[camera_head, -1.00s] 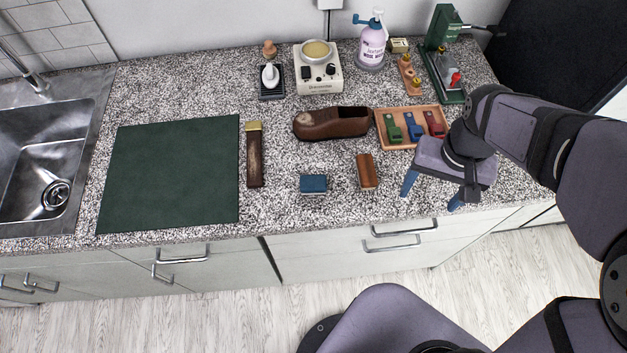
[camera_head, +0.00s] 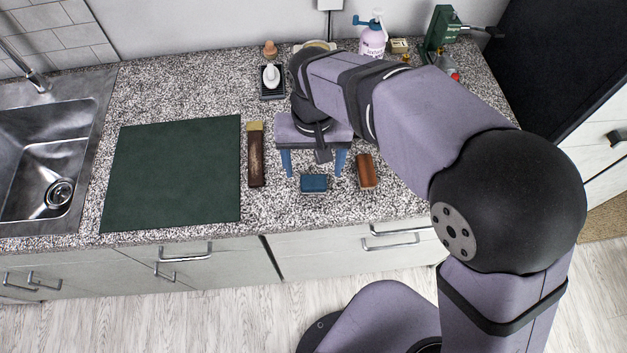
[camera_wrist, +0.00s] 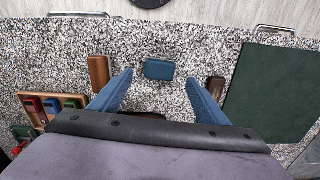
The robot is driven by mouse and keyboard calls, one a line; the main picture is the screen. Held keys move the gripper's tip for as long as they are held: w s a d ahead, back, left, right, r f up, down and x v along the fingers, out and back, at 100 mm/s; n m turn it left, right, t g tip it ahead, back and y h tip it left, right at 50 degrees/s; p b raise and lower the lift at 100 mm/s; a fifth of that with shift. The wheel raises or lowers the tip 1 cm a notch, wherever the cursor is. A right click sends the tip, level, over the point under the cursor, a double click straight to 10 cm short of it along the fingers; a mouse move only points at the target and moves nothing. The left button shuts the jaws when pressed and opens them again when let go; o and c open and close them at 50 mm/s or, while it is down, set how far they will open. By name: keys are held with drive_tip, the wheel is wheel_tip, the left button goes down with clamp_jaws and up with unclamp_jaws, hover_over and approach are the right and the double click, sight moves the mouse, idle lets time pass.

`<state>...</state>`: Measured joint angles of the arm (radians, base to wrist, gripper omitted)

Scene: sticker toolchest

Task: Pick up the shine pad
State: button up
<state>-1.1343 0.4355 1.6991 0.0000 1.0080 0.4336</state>
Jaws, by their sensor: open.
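The shine pad appears to be the small blue block (camera_head: 314,184) lying on the speckled counter near its front edge. It also shows in the wrist view (camera_wrist: 160,69), between and slightly beyond my fingertips. My gripper (camera_head: 314,172) is open and empty, its blue fingers pointing down above the counter just behind the pad. In the wrist view my gripper (camera_wrist: 159,79) has one finger on each side of the pad's line, apart from it.
A reddish-brown wooden block (camera_head: 366,171) lies just right of the pad. A dark-handled brush (camera_head: 255,155) lies to the left, beside a green mat (camera_head: 170,175). A tray of coloured items (camera_wrist: 37,112) shows in the wrist view. My arm hides the shoe in the head view.

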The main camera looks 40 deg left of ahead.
sight(314, 181)
drive_tip(key=shift+w+f+p, duration=0.1)
drive_tip(key=shift+f+p, duration=1.05)
drive_tip(key=shift+f, duration=1.7)
drive_tip(key=shift+c, duration=0.6)
drive_tip(key=c, duration=1)
